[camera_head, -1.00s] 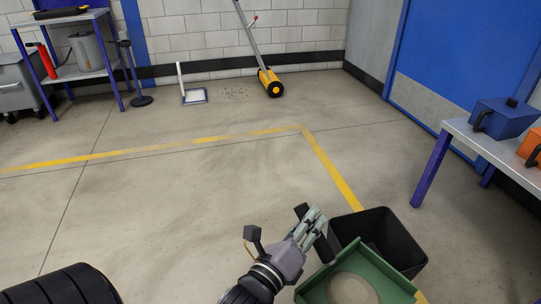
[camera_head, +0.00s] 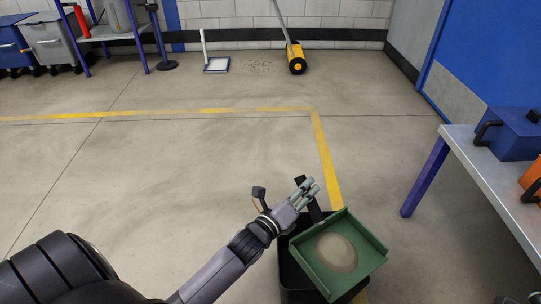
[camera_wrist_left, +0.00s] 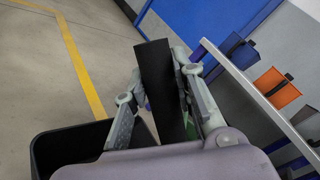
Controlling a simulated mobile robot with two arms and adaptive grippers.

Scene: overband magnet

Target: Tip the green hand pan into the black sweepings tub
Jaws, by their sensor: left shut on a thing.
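The green hand pan (camera_head: 370,246) holds a round, pale grey-brown heap (camera_head: 336,252) on its floor. My left gripper (camera_head: 308,190) is shut on the pan's black handle (camera_head: 316,211), which also shows in the left wrist view (camera_wrist_left: 158,80). The pan looks close to level and sits over the black sweepings tub (camera_head: 287,270), covering most of its opening in the head view. The tub's rim and wall show at lower left in the left wrist view (camera_wrist_left: 62,150). The tub's inside is mostly hidden. My right gripper is not in view.
A table (camera_head: 487,180) with a blue box (camera_head: 515,135) and an orange box (camera_head: 533,183) stands at right. A yellow floor line (camera_head: 325,160) runs toward the tub. A yellow-black wheeled tool (camera_head: 297,60) stands by the back wall. The floor at left is clear.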

